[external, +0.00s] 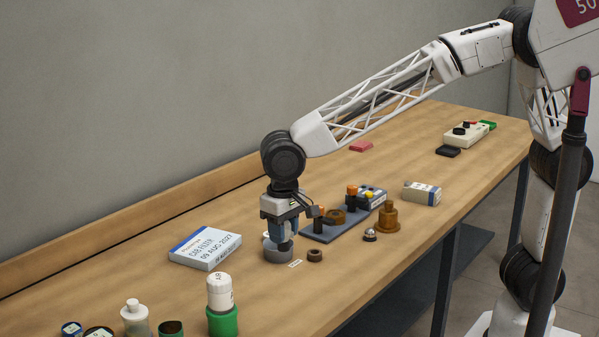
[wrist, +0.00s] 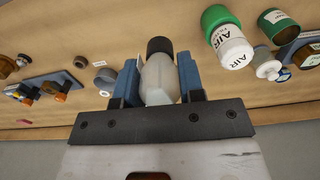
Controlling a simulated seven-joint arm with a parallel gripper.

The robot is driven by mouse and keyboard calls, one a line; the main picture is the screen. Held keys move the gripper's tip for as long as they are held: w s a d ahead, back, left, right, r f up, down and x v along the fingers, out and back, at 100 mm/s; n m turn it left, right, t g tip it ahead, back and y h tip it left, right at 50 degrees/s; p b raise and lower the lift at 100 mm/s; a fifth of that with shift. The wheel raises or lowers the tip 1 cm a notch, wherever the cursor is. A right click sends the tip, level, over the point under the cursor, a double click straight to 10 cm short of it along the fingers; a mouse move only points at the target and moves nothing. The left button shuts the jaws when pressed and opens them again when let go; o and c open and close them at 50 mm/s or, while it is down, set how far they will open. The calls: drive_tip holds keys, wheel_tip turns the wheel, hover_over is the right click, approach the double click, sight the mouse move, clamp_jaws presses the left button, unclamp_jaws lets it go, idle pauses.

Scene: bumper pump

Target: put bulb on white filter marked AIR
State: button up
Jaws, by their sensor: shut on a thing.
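My gripper (wrist: 160,82) is shut on the bulb (wrist: 158,80), a pale translucent body with a black end, held between the blue fingers in the wrist view. In the external view my gripper (external: 280,232) is over the middle of the bench, at a grey cup (external: 278,252), and mostly hides the bulb. The white filter marked AIR (external: 219,290) stands upright on a green base (external: 222,321) at the front of the bench, apart from my gripper. In the wrist view the filter (wrist: 232,47) is right of the bulb.
A CAB FILTER box (external: 206,250) lies left of my gripper. A brown ring (external: 315,256) and a blue tray (external: 325,231) with brown parts are to its right. A white bottle (external: 134,319) and a dark green cup (external: 171,328) stand left of the filter. Bench between gripper and filter is mostly clear.

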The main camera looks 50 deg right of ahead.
drive_tip(key=shift+s+a+r, duration=0.1)
drive_tip(key=shift+s+a, duration=0.15)
drive_tip(key=shift+s, duration=0.25)
drive_tip(key=shift+s+a, duration=0.2)
drive_tip(key=shift+s, duration=0.3)
hover_over(218, 276)
drive_tip(key=shift+s+d+f, duration=0.25)
drive_tip(key=shift+s+f, duration=0.15)
drive_tip(key=shift+f, duration=0.3)
drive_tip(key=shift+w+a, duration=0.25)
drive_tip(key=shift+a, duration=0.05)
drive_tip(key=shift+f, duration=1.8)
drive_tip(key=shift+f, duration=0.2)
drive_tip(key=o, duration=0.9)
drive_tip(key=shift+r, duration=0.2)
